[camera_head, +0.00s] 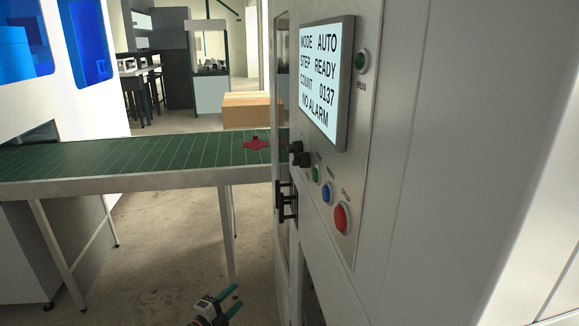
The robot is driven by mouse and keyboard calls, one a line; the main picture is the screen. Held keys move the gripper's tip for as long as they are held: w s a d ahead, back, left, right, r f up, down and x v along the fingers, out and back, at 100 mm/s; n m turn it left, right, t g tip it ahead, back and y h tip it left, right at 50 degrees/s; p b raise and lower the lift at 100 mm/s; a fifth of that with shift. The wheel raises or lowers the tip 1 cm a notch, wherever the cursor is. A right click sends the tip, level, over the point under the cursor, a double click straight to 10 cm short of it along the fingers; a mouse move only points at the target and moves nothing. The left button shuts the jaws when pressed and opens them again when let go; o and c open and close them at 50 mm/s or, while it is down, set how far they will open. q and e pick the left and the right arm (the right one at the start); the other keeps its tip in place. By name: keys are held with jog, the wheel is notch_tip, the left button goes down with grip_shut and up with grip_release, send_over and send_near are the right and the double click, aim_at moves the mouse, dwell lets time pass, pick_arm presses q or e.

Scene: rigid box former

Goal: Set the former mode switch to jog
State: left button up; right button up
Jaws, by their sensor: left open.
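The former's control panel (379,120) is seen at a steep angle on the grey cabinet. Its screen (327,84) reads MODE AUTO, STEP READY, COUNT 0137, NO ALARM. A black knob (299,153), which looks like the mode switch, sticks out below the screen's lower left corner. Its pointer direction and markings cannot be read. My left gripper (232,299) shows at the bottom edge, with teal fingertips apart and nothing between them. It is well below and left of the knob, touching nothing. My right gripper is not in view.
Green (316,173), blue (327,193) and red (341,217) buttons line the panel below the knob. A green lamp (362,60) is right of the screen. A black door handle (287,201) juts out left. A conveyor (120,155) carries a red piece (257,144); a brown box (246,110) stands behind.

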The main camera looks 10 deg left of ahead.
pick_arm(q)
jog(key=w+d+r+m+h+b, duration=0.15)
jog(key=r+m+h, duration=0.35)
jog(key=r, duration=0.6)
jog(key=w+r+m+h+p, duration=0.1)
jog(key=w+r+m+h, duration=0.2)
jog(key=r+m, duration=0.55)
jog(key=m+g+h+b, duration=0.2)
jog(key=m+g+h, duration=0.3)
jog(key=m, duration=0.6)
send_near(293, 161)
jog(key=w+a+f+g, duration=0.1)
jog(key=w+a+f, duration=0.3)
jog(key=w+a, duration=0.15)
jog(key=s+d+r+m+g+y, duration=0.1)
jog(key=s+d+r+m+g, duration=0.1)
jog(key=s+r+m+g, duration=0.4)
jog(key=w+d+p, duration=0.1)
jog(key=d, duration=0.2)
jog(key=w+d+m+t+p, duration=0.1)
jog(key=w+d+p, duration=0.1)
jog(key=d, duration=0.2)
jog(key=w+d+r+m+p, duration=0.1)
jog(key=w+d, duration=0.1)
jog(key=d, duration=0.1)
jog(key=shift+w+d+r+y, duration=0.15)
jog(key=shift+d+y, duration=0.15)
jog(key=shift+d, duration=0.1)
jog(key=shift+c, duration=0.3)
jog(key=c, duration=0.9)
